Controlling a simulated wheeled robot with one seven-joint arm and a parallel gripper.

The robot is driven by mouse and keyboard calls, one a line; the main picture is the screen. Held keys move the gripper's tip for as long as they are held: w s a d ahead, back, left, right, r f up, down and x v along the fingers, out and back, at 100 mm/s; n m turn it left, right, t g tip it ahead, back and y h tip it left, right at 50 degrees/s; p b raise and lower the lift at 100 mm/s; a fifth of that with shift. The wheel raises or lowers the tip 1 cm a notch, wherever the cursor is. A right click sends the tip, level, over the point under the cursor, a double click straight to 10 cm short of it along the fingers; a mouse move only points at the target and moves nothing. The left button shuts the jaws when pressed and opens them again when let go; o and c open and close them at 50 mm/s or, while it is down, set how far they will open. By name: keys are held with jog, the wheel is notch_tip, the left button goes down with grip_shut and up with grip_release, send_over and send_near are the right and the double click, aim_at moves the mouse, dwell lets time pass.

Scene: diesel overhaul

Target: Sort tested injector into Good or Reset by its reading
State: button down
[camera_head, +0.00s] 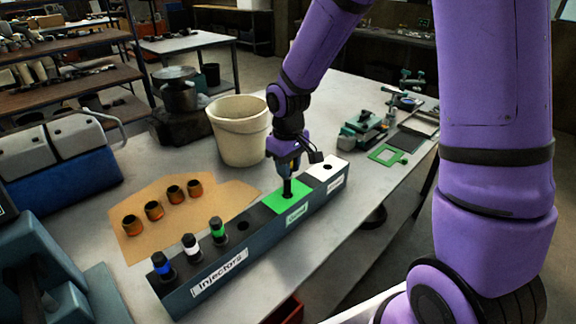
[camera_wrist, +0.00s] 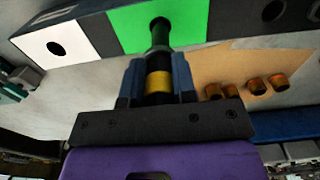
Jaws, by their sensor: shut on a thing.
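My gripper (camera_head: 288,170) is shut on an injector (camera_head: 287,188), dark with a yellow band in the wrist view (camera_wrist: 159,82). The injector is upright over the green section (camera_head: 273,204) of the long dark rack (camera_head: 210,262). Its lower end is at the hole there; I cannot tell how deep it sits. The green label seems to read Good. The white section (camera_head: 322,165) at the rack's far end has an empty hole; its label is too small to read. Injectors with blue (camera_head: 162,266), white (camera_head: 191,246) and green (camera_head: 218,230) bands stand at the near end, beside an empty hole.
Several copper-coloured cups (camera_head: 154,210) stand on a tan sheet (camera_head: 207,207) left of the rack. A white bucket (camera_head: 239,130) stands behind the rack. A blue-grey box (camera_head: 65,158) is at the left. A vise-like tool (camera_head: 362,132) and green frame (camera_head: 387,155) lie right.

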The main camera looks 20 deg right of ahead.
aim_at(288, 185)
jog(key=shift+f, duration=3.05)
jog(key=shift+c, duration=2.3)
grip_release()
